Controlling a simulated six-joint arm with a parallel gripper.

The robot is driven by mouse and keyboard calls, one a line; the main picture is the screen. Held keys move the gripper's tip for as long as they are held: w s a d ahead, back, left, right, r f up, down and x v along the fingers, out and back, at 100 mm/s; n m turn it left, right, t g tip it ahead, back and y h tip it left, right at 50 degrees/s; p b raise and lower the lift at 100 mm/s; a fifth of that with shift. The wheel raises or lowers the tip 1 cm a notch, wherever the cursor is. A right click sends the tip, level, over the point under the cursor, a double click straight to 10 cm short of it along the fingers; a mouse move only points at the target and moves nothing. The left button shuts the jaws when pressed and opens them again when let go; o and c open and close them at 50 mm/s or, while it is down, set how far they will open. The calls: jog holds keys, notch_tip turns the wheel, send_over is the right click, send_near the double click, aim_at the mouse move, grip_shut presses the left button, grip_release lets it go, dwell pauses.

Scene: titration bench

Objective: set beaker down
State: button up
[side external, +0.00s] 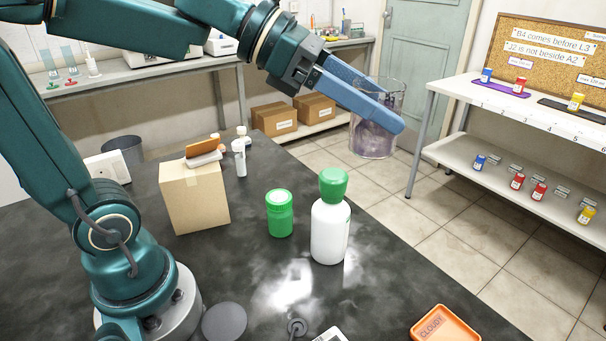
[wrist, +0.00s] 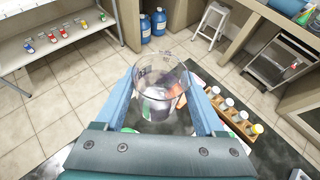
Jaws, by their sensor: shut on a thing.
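A clear glass beaker (side external: 364,140) is held upright in the air between the two blue fingers of my gripper (side external: 394,112). In the side view it shows against the tiled floor; its height above the dark bench (side external: 390,270) is hard to tell. The wrist view shows the beaker (wrist: 160,76) from above, with a finger of my gripper (wrist: 160,98) on each side. A purplish tint shows in its lower part; I cannot tell whether that is liquid.
A white bottle with a green cap (side external: 330,225), a green jar (side external: 280,215), a cardboard box (side external: 194,196) and an orange tray (side external: 445,326) stand on the bench. A rack of small bottles (wrist: 236,128) stands right of the beaker in the wrist view.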

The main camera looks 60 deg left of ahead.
jog(key=shift+s+a+f+n+t+y, duration=0.3)
jog(key=shift+s+a+n+t+y, duration=0.3)
jog(key=shift+s+n+t+y, duration=0.45)
jog(key=w+a+f+n+y, duration=0.1)
jog(key=a+n+y, duration=0.4)
jog(key=a, duration=0.5)
jog(key=w+a+n+y, duration=0.3)
jog(key=a+n+y, duration=0.2)
jog(key=a, duration=0.5)
jog(key=shift+w+a+f+t, duration=0.2)
jog(key=shift+f+t, duration=0.15)
jog(key=shift+f, duration=0.05)
jog(key=shift+n+y, duration=0.25)
jog(key=shift+n, duration=0.1)
